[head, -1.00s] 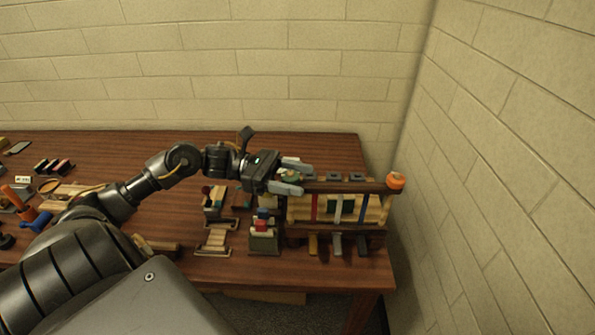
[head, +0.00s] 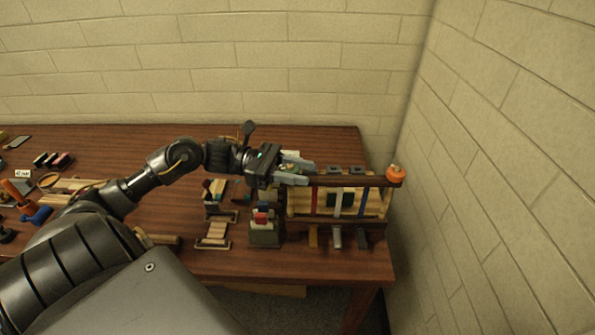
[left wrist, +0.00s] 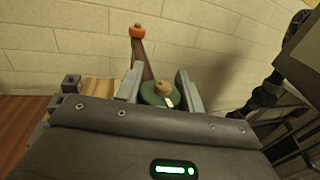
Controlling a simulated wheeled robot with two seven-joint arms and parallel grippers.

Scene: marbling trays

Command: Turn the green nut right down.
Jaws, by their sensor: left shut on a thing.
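The green nut (left wrist: 152,95) sits at the near end of the dark wooden bar of the press, with a tan rounded post end showing above it in the left wrist view. My left gripper (left wrist: 160,88) has one grey finger on each side of the nut and is shut on it. In the head view my left gripper (head: 305,172) is at the left end of the press's top bar (head: 345,181), and its fingers largely hide the nut. My right gripper is not in view.
An orange nut (head: 395,174) is at the bar's other end. Below the bar are pale wood pieces with red, green and blue bands. A grey holder (head: 264,236) with coloured blocks and a wooden rack (head: 214,234) stand to the left. A wall is close on the right.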

